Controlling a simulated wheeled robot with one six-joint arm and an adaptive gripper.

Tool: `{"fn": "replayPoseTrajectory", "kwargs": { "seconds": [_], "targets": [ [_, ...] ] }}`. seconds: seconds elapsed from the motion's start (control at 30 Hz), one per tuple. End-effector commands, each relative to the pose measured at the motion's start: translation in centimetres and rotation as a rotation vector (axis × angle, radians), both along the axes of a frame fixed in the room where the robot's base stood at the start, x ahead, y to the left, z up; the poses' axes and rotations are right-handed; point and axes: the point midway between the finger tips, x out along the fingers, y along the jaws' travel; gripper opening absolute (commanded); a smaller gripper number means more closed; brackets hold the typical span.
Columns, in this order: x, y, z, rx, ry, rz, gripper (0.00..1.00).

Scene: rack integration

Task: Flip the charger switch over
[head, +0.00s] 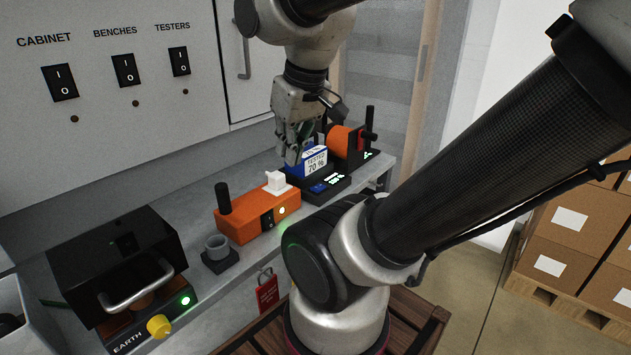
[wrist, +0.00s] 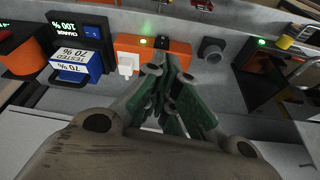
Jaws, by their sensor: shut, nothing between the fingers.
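The charger (head: 330,190) is a black unit on the bench with a lit display; its display reads 100 % in the wrist view (wrist: 68,28). A blue-and-white battery marked TESTED 70 % (head: 316,165) sits at it. Beside it is an orange power box (head: 240,226) with a white plug (head: 277,182), a black switch (head: 267,219) and a green light. That switch also shows in the wrist view (wrist: 162,43). I cannot tell which way it is tipped. My gripper (head: 293,160) is shut and empty above the bench; its fingertips (wrist: 172,62) appear just in front of the orange box.
A black EARTH tester (head: 115,265) with a metal handle stands at the left, beside a grey round socket (head: 217,246). Wall switches for cabinet, benches and testers are on the panel (head: 110,80). A red tag (head: 267,291) hangs at the bench front. Boxes (head: 570,225) stand on a pallet at right.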

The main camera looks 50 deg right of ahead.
Motion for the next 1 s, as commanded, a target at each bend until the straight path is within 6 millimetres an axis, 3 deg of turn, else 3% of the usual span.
{"fn": "replayPoseTrajectory", "kwargs": {
  "seconds": [0.27,0.47,0.57,0.8,1.0],
  "targets": [
    [0.6,-2.6,-1.3,0.015,0.094,-0.122,0.00],
    [1.8,-5.7,-2.0,0.055,0.175,-0.280,0.00],
    [2.7,-8.2,-2.7,0.111,0.226,-0.488,0.00],
    [4.9,-15.2,-4.8,0.288,0.320,-1.292,0.00],
    [6.5,-18.7,-5.7,0.386,0.332,-1.916,0.00]
  ]
}}
